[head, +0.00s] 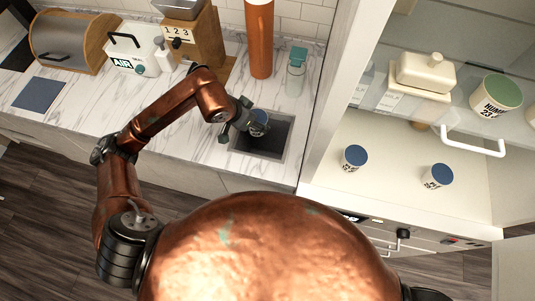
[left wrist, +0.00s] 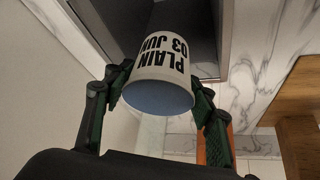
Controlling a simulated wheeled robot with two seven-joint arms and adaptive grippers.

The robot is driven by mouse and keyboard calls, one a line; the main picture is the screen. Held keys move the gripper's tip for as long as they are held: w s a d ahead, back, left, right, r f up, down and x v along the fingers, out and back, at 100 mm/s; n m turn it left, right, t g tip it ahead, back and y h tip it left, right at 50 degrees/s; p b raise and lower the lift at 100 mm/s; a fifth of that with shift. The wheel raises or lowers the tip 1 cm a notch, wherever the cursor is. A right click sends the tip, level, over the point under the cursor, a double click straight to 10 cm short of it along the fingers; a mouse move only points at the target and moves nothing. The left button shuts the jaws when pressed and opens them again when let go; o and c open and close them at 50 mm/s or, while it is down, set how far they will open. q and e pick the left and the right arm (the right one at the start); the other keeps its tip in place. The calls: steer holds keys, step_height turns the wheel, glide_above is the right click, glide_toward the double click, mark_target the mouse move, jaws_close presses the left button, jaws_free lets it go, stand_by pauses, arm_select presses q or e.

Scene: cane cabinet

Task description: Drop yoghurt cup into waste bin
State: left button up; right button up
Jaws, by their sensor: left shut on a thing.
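The yoghurt cup is white with a blue lid and black "PLAIN 03 JUN" lettering. In the head view its blue lid (head: 261,116) shows at the end of my left arm. In the left wrist view the cup (left wrist: 165,55) sits between the two fingers. My left gripper (head: 247,118), also seen in the left wrist view (left wrist: 158,88), is shut on the cup. The waste bin (head: 268,150) appears to be the dark rectangular opening in the counter; cup and gripper overlap its upper left part in the head view. The cup's height above it is unclear. My right gripper is not in view.
Two similar blue-lidded cups (head: 354,156) (head: 437,175) stand on the lower surface of the open cabinet at right. A bottle (head: 296,72) and a tall orange cylinder (head: 260,40) stand behind the opening.

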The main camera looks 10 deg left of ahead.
arm_select(q)
steer(key=o, duration=1.2)
steer(key=shift+o, duration=0.9)
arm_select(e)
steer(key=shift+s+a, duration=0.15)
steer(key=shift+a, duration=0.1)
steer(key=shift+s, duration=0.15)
arm_select(q)
steer(key=shift+s+a+r, duration=0.15)
steer(key=shift+r, duration=0.25)
steer(key=v, duration=1.1)
steer(key=shift+s, duration=0.1)
